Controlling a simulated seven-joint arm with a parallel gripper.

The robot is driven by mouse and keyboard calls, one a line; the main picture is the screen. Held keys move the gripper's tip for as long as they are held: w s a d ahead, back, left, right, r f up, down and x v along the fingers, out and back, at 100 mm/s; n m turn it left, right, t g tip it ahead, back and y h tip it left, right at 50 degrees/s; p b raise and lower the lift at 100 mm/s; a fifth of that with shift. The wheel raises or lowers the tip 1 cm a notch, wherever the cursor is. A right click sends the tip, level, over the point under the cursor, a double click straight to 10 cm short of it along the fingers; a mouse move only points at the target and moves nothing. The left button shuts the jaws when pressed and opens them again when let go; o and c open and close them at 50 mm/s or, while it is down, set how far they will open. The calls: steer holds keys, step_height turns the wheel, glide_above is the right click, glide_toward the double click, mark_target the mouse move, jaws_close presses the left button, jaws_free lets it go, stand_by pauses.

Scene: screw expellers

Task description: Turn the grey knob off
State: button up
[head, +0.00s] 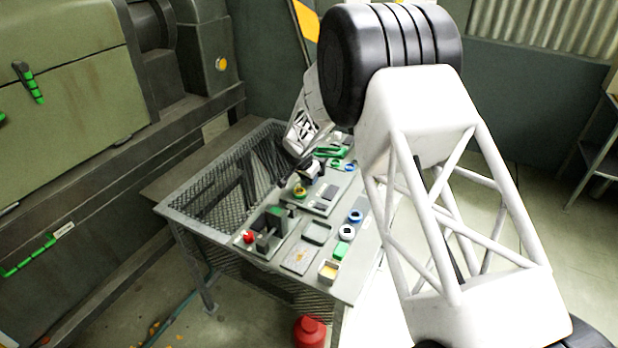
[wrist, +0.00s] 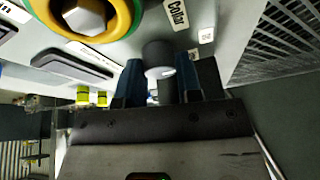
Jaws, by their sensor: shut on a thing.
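The grey knob (wrist: 157,53) is a dark grey cylinder on the panel, seen in the wrist view beside a label reading "Collar" (wrist: 177,15). My gripper (wrist: 168,82) has one dark finger on each side of the knob and is shut on it. A pale patch shows on the knob's lower edge. The knob's pointer or setting cannot be made out. In the head view the knob cannot be told apart near my wrist.
A yellow-and-green ring with a hexagonal centre (wrist: 90,17) is close at the upper left in the wrist view. In the head view the table (head: 345,283) carries a red button (head: 249,237), blue rings and several small boxes. A mesh panel (head: 215,190) lies left.

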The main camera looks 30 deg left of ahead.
steer(key=shift+a+r, duration=0.1)
steer(key=shift+a, duration=0.05)
steer(key=o, duration=0.9)
steer(key=shift+v, duration=3.85)
